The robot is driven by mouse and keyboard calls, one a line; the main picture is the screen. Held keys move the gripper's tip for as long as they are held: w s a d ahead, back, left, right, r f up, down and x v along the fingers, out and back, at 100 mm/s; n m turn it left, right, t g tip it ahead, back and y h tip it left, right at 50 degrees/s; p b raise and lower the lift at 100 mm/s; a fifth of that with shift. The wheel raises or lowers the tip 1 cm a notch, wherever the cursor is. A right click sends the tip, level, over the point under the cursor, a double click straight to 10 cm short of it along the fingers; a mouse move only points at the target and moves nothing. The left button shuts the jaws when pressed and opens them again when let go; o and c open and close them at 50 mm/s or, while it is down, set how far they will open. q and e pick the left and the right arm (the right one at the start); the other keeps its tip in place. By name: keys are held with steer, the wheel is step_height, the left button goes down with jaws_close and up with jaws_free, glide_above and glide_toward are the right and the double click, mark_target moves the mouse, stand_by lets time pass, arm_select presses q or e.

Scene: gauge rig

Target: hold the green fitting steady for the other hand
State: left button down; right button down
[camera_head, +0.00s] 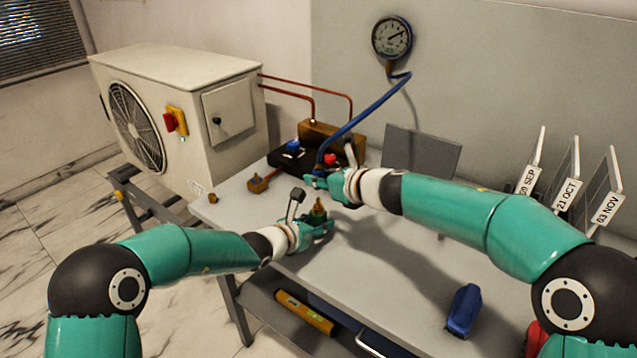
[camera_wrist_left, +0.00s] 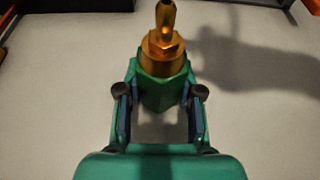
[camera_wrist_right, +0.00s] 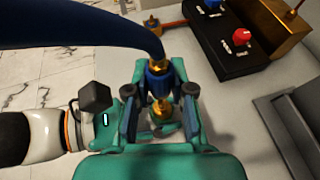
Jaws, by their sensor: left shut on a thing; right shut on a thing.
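The green fitting (camera_head: 318,213) has a hexagonal body with a brass top and stem, clear in the left wrist view (camera_wrist_left: 162,82). My left gripper (camera_head: 316,226) is shut around its green body above the bench, and both fingers (camera_wrist_left: 160,100) press its sides. My right gripper (camera_head: 322,181) is shut on the blue hose end (camera_wrist_right: 157,74). In the right wrist view the fitting's brass top (camera_wrist_right: 161,110) shows just below the hose end. I cannot tell whether the two touch. In the head view the right gripper is above and behind the left one.
The blue hose (camera_head: 352,124) runs up to a round gauge (camera_head: 392,38) on the wall panel. A black block with blue and red knobs (camera_wrist_right: 232,40) stands at the back. A grey plate (camera_head: 421,150) stands behind my right arm. A blue object (camera_head: 464,310) lies at front right.

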mark_target(319, 163)
steer(key=shift+r, duration=0.1)
arm_select(q)
steer(key=c, duration=0.7)
jaws_free()
steer(key=shift+s, duration=0.1)
steer(key=v, duration=1.1)
steer(key=shift+s+a, duration=0.3)
steer(key=shift+r+p, duration=2.3)
steer(key=shift+r, duration=1.25)
arm_select(e)
steer(key=shift+r, duration=2.25)
arm_select(q)
steer(key=shift+f, duration=0.15)
arm_select(e)
steer(key=shift+f, duration=0.1)
